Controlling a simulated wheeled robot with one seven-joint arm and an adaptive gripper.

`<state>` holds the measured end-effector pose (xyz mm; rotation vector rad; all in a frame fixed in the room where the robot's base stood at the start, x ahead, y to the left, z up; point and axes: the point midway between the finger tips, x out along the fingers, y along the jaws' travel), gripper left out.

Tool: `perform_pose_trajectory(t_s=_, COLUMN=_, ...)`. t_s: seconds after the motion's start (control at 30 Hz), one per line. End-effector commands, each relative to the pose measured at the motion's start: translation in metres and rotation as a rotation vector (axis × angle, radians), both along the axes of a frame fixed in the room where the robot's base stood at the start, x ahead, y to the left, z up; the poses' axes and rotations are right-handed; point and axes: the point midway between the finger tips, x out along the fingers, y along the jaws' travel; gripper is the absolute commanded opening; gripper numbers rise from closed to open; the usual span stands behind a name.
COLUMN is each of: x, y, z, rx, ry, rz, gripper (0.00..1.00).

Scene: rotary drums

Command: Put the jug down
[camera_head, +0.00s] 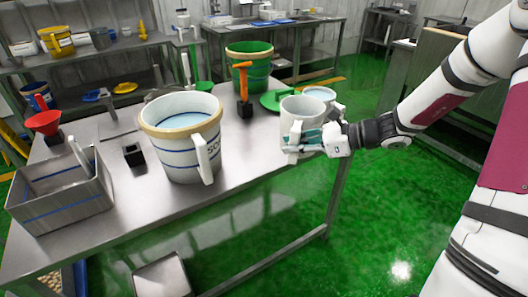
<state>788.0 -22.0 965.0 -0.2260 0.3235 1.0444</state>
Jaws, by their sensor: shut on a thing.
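A pale grey-white jug (302,105) is at the right end of the steel table (250,160). My gripper (314,142) reaches in from the right and is shut on this jug, at its near side. The jug looks upright. Its base is partly hidden by the gripper, so I cannot tell whether it touches the table top. A larger white jug (178,148) with a tan rim, a handle and dark lettering stands upright on the table to the left, apart from my gripper.
A green bucket (249,62), an orange-handled tool (244,92) and a green lid (273,101) are behind. A pale round vessel (319,93) is close behind the held jug. A steel box (62,198), red funnel (44,123) and black block (133,154) are at left.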

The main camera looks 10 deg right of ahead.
Motion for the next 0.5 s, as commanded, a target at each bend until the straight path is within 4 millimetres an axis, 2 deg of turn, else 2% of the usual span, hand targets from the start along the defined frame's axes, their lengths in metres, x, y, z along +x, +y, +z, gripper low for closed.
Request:
perform_pose_trajectory(t_s=0.03, x=0.003, y=-0.002, z=-0.008, rx=-0.004, ry=-0.004, rz=0.008, gripper=0.00)
perform_pose_trajectory(t_s=0.13, x=0.000, y=-0.003, z=-0.014, rx=-0.006, ry=0.003, rz=0.024, gripper=0.00)
perform_pose_trajectory(t_s=0.5, x=-0.005, y=-0.003, z=-0.021, rx=-0.009, ry=0.018, rz=0.051, gripper=0.00)
